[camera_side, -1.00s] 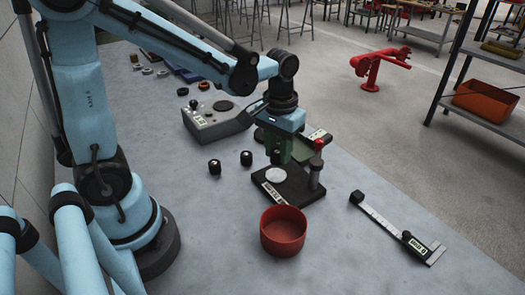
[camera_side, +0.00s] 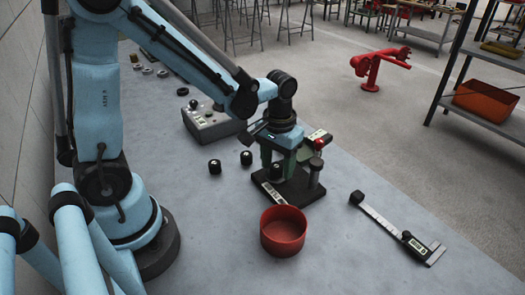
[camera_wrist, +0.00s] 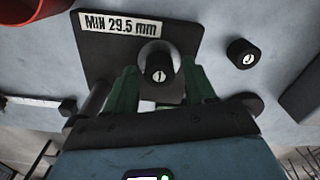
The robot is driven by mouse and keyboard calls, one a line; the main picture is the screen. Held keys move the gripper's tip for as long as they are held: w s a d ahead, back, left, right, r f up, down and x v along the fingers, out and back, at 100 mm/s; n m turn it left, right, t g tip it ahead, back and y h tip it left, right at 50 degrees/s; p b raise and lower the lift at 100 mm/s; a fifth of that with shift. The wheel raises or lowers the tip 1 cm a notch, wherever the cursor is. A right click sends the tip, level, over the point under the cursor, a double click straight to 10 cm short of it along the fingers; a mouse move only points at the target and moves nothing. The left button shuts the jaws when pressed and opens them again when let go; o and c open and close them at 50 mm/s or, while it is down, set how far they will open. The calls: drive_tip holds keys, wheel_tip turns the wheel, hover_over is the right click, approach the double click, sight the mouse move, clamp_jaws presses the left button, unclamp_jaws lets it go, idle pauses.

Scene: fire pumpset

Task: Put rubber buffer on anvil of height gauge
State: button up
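A black rubber buffer (camera_side: 277,172) with a white mark stands on the anvil of the height gauge, and it also shows in the wrist view (camera_wrist: 160,67). The height gauge (camera_side: 300,198) has a black base with a label, reading MIN 29.5 mm in the wrist view (camera_wrist: 120,24). The pale round anvil (camera_wrist: 158,48) shows partly around the buffer. My gripper (camera_side: 283,167) is low over the anvil, pointing down. In the wrist view its green fingers (camera_wrist: 160,82) are on either side of the buffer, with a narrow gap visible on each side. The gripper looks open.
Two more black buffers stand left of the gauge (camera_side: 214,166) (camera_side: 246,158). A red bowl (camera_side: 283,231) is in front of the gauge. A caliper (camera_side: 398,231) lies at right. A grey box with a knob (camera_side: 208,122) stands behind. The bench front is clear.

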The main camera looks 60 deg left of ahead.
sight(277, 165)
drive_tip(key=shift+r, duration=0.1)
wheel_tip(277, 165, up, 12)
drive_tip(key=s+m+t, duration=0.1)
drive_tip(key=t, duration=0.1)
drive_tip(key=s+f+m+t, duration=0.1)
drive_tip(key=s+t, duration=0.1)
drive_tip(key=s+m+t, duration=0.1)
drive_tip(key=t, duration=0.2)
drive_tip(key=shift+s+f+m, duration=0.2)
drive_tip(key=shift+f+m, duration=0.1)
idle(0.7)
